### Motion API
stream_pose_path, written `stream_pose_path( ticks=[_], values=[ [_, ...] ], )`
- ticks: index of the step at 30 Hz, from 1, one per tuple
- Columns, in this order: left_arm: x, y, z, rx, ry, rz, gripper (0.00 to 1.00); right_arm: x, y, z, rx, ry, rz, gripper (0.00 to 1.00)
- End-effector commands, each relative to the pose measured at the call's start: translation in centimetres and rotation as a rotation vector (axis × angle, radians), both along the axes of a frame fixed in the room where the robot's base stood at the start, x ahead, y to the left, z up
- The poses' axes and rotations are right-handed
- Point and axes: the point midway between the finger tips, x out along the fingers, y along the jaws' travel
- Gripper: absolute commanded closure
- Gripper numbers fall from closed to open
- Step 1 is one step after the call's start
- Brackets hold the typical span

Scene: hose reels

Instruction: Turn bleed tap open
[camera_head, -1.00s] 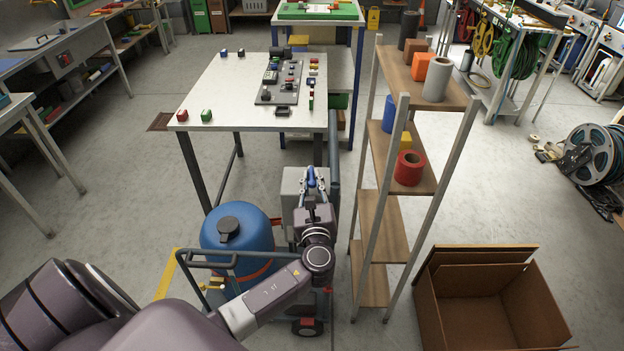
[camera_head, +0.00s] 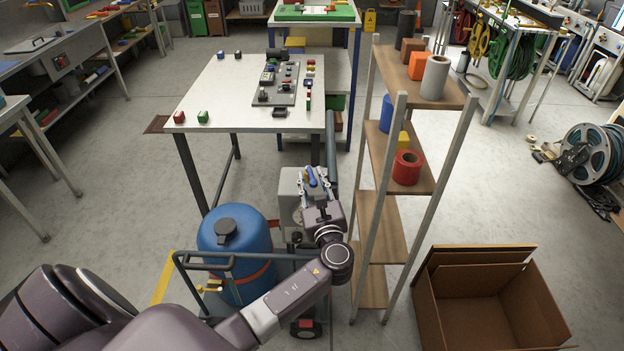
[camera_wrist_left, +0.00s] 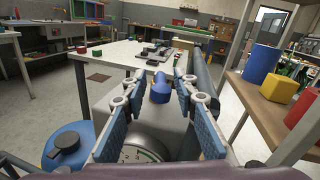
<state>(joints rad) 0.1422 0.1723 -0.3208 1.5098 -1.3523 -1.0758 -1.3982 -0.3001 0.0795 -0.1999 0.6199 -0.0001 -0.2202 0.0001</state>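The bleed tap appears to be the small blue handle (camera_head: 310,176) on top of the grey box (camera_head: 287,186) of the wheeled cart. It also shows in the left wrist view (camera_wrist_left: 161,88), beyond a round dial (camera_wrist_left: 142,151). My left gripper (camera_head: 315,182) comes over the grey box from the front, its fingers on either side of the blue handle. In the left wrist view its two blue-padded fingers (camera_wrist_left: 160,92) are spread with a gap between them. I cannot tell whether a finger touches the handle. My right gripper is out of view.
A blue tank (camera_head: 236,258) stands on the cart to the left of my forearm. A wooden shelf (camera_head: 384,228) stands close to the right. A white-topped table (camera_head: 225,95) with small parts is behind. An open cardboard box (camera_head: 478,310) lies on the floor at right.

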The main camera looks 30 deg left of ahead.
Motion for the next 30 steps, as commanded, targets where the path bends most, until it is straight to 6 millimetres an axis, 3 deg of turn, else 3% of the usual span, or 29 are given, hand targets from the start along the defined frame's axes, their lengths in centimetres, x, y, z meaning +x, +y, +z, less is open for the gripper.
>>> stream_pose_path(
  ticks=[8, 22, 30],
  values=[
    [-0.2, -0.4, -0.1, -0.001, 0.001, -0.004, 0.72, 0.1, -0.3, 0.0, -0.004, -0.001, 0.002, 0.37],
    [-4.9, -4.8, -0.1, -0.002, 0.002, -0.003, 0.72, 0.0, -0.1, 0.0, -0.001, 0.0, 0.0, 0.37],
    [-5.8, -5.6, 0.0, -0.001, 0.0, -0.001, 0.72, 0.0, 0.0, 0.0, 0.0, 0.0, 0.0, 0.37]
  ],
)
